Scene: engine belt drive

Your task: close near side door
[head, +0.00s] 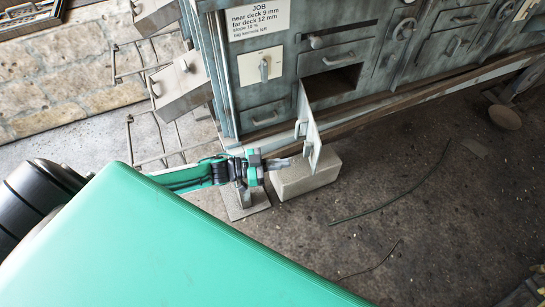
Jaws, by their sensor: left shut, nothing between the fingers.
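The near side door (307,125) is a narrow grey-green panel hinged on the machine's side. It stands swung out from the machine, and the dark opening (333,83) behind it is uncovered. A small pale handle or latch (300,129) is on its left face. My left gripper (288,162) is shut and empty, just left of the door's outer lower end. I cannot tell whether its tip touches the door. My right gripper is not in view.
A pale block (305,176) lies on the ground below the door. The grey machine (350,45) with several panels and a job sign (258,18) fills the top. Metal steps (150,110) are at left. Thin cables (395,200) lie on the open ground at right.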

